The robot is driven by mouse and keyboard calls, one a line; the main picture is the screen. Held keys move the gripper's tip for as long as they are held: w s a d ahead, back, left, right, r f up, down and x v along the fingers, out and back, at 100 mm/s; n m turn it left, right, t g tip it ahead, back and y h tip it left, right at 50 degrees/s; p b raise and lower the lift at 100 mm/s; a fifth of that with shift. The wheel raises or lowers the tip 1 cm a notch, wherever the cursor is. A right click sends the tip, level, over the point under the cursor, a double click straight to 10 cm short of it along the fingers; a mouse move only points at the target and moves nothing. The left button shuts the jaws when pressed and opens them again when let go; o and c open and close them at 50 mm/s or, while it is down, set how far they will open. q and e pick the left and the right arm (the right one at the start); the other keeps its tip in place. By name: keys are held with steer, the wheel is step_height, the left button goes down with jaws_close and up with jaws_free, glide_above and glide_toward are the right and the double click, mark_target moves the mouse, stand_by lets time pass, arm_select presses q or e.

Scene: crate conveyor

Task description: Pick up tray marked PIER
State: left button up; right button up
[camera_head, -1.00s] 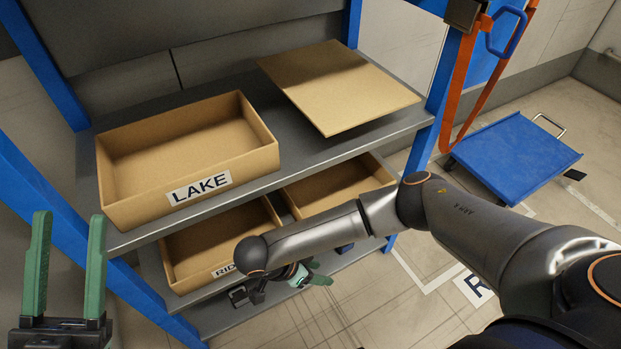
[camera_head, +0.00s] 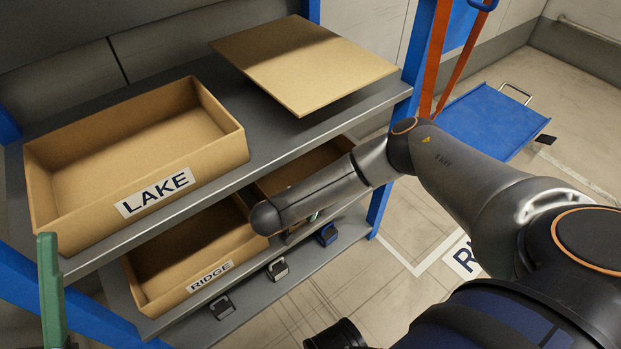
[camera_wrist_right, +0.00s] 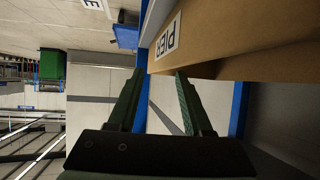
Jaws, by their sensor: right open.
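The tray marked PIER (camera_wrist_right: 205,35) fills the upper right of the right wrist view, its label sideways. In the head view, a tray (camera_head: 322,160) on the lower shelf, right of the RIDGE tray, is partly behind my right arm; its label is hidden there. My right gripper (camera_wrist_right: 159,73) is open, its fingertips close to the PIER tray's edge. I cannot tell whether they touch it. Nothing shows clearly held between the fingers. In the head view my forearm hides most of this gripper. Only one finger of my left gripper (camera_head: 50,285) shows, at the left edge.
The LAKE tray (camera_head: 215,160) and a flat brown board (camera_head: 305,65) are on the upper shelf. The RIDGE tray (camera_head: 160,290) is on the lower shelf. Blue posts (camera_head: 410,90) frame the shelves. A blue cart (camera_head: 485,120) stands on the floor at right.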

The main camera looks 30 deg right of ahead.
steer(key=b+x, duration=0.1)
steer(key=x, duration=0.3)
steer(key=shift+f+b, duration=0.1)
steer(key=shift+b, duration=0.25)
steer(key=shift+w, duration=0.1)
jaws_close()
stand_by(0.9)
